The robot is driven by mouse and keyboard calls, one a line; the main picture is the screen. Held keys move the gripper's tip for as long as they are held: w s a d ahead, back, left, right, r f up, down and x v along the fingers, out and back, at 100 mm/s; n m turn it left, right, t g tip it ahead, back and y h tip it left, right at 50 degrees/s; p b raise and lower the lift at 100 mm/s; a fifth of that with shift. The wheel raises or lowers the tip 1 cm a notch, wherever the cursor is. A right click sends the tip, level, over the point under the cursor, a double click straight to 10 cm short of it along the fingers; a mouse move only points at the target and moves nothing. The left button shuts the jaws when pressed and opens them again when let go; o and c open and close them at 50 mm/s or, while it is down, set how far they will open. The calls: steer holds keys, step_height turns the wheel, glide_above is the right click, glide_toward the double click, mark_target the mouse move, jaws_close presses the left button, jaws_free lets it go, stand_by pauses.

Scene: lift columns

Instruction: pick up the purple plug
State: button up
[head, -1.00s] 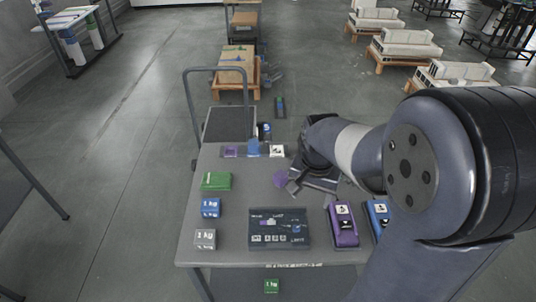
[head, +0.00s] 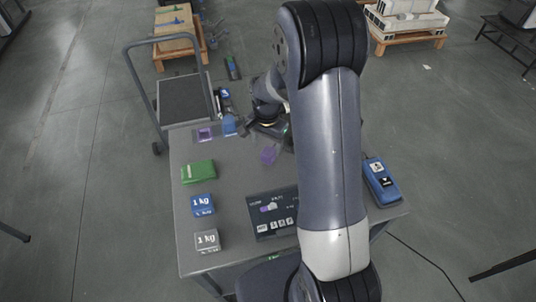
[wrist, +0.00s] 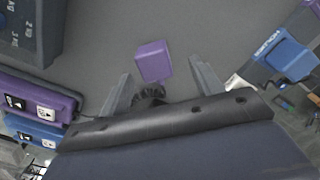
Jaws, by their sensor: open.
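The purple plug (head: 268,155) lies on the grey table in the head view, just in front of my gripper (head: 268,132). In the wrist view the purple plug (wrist: 153,62) is a small block with a dark part at its near end, in line with the space between my fingertips. My gripper (wrist: 160,70) is open, with one grey finger on each side of the plug's near end. I see no finger touching it. The wrist housing hides part of the near end.
A green box (head: 198,172), blue weight (head: 202,204), grey weight (head: 206,240) and dark panel (head: 270,212) stand on the table. A blue device (head: 380,181) is at right. A blue block (wrist: 287,57) and purple device (wrist: 35,97) flank the plug in the wrist view.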

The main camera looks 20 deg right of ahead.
mark_target(269, 151)
steer(key=shift+s+d+f+p, duration=0.1)
steer(key=shift+f+p, duration=0.1)
steer(key=shift+f, duration=0.6)
steer(key=shift+s+f+p, duration=0.1)
steer(key=shift+f+p, duration=0.05)
steer(key=shift+f, duration=0.6)
steer(key=shift+s+d+f+p, duration=0.1)
steer(key=shift+f+p, duration=0.1)
steer(key=shift+f, duration=0.6)
steer(key=shift+c, duration=0.2)
steer(key=c, duration=1)
step_height(269, 151, up, 9)
steer(key=shift+r+b, duration=0.15)
steer(key=shift+b, duration=0.6)
steer(key=shift+c, duration=0.2)
steer(key=shift+r+p, duration=0.6)
steer(key=shift+r, duration=0.6)
